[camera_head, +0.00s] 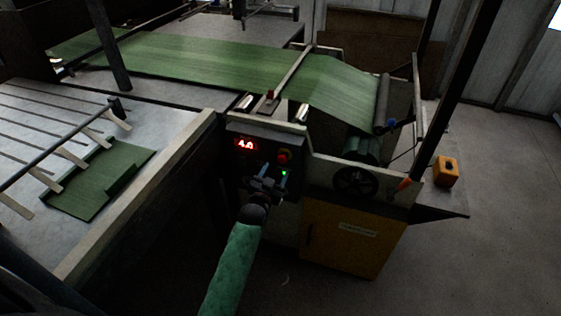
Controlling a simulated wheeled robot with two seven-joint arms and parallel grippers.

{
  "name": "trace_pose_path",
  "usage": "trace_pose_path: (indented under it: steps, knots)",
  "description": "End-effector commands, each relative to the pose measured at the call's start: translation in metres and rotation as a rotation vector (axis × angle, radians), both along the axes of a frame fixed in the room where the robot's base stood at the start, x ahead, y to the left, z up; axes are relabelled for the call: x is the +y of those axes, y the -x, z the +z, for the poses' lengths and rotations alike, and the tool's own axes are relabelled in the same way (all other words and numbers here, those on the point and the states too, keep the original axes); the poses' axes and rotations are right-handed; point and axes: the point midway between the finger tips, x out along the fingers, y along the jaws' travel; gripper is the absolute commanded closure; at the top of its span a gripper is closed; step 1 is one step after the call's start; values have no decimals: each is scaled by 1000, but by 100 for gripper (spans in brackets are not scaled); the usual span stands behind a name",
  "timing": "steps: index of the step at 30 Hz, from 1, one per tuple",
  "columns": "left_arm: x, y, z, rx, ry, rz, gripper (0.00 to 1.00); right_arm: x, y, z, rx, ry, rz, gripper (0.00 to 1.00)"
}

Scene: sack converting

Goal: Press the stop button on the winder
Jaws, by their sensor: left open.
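The winder's dark control panel (238,132) is at the centre of the view, with a lit red display (245,144) reading about 4.0. A red round button (284,156) with a yellowish surround is at the panel's right side, and a small green light (284,173) glows below it. My left gripper (268,184) is open in front of the panel's lower part, below and slightly left of the red button in the picture. It hides part of the panel, and I cannot tell whether it touches it. My right gripper is not in view.
Green woven sheet (190,62) runs across the machine to a roller (382,104) at right. A handwheel (355,182) and yellow cabinet (350,238) are right of the panel. A yellow box (446,171) stands farther right. Open floor (500,240) lies right.

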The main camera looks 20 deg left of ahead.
Motion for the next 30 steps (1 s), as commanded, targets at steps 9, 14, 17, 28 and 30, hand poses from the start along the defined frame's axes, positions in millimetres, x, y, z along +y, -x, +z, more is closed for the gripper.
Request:
trace_pose_path:
  steps: [9, 14, 17, 28, 30]
  knots:
    - [-2, -44, 4, 0, 1, 0, 43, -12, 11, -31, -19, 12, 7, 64]
    - [-2, -57, 2, 0, 1, 0, 43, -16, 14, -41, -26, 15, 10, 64]
    - [-2, -60, 1, 0, 1, 0, 43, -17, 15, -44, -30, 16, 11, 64]
    - [-2, -61, 0, 1, 1, 0, 60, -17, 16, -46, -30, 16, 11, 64]
    - [-2, -61, 0, 1, 1, 0, 74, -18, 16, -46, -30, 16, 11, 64]
